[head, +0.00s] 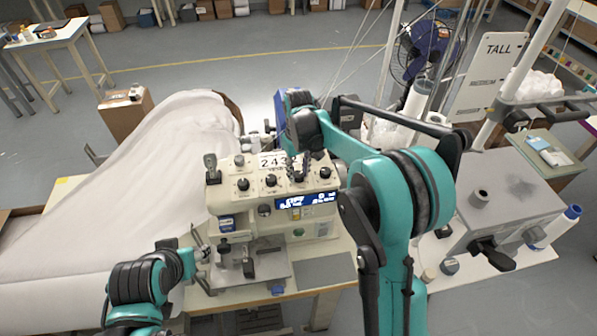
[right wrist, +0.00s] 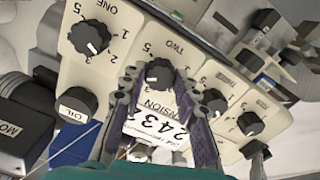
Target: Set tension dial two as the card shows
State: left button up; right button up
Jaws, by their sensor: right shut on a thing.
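The sewing machine (head: 318,222) has a row of black dials on its cream top panel. In the right wrist view, tension dial two (right wrist: 159,72) sits between the fingertips of my right gripper (right wrist: 160,76), shut on its sides. Its white mark points to the lower left; the exact number is hard to read. The white card (head: 273,161) shows 2, 4, 3; any further digit is hidden. It shows upside down in the right wrist view (right wrist: 160,126). My left gripper (head: 203,256) is low beside the machine's left side; its fingers are unclear.
An OIL cap (right wrist: 75,104) is nearby. White cloth (head: 120,220) covers the left table. A grey box (head: 505,190) stands right of my right arm.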

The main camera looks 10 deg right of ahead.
aim_at(300, 175)
dwell(0.3)
jog(key=o, duration=1.2)
jog(key=shift+c, duration=0.2)
notch_tip(300, 175, up, 12)
jog(key=s+d+f+m+t+b, duration=0.2)
jog(key=s+d+f+t+b, duration=0.1)
jog(key=s+f+b, duration=0.4)
jog(key=s+d+f+m+t+b, duration=0.1)
jog(key=s+d+f+t+b, duration=0.2)
jog(key=s+f+b, duration=0.5)
jog(key=s+f+t, duration=0.1)
jog(key=s+f, duration=0.4)
jog(key=s, duration=0.4)
jog(key=shift+s+f+m, duration=0.15)
jog(key=shift+s+m, duration=0.25)
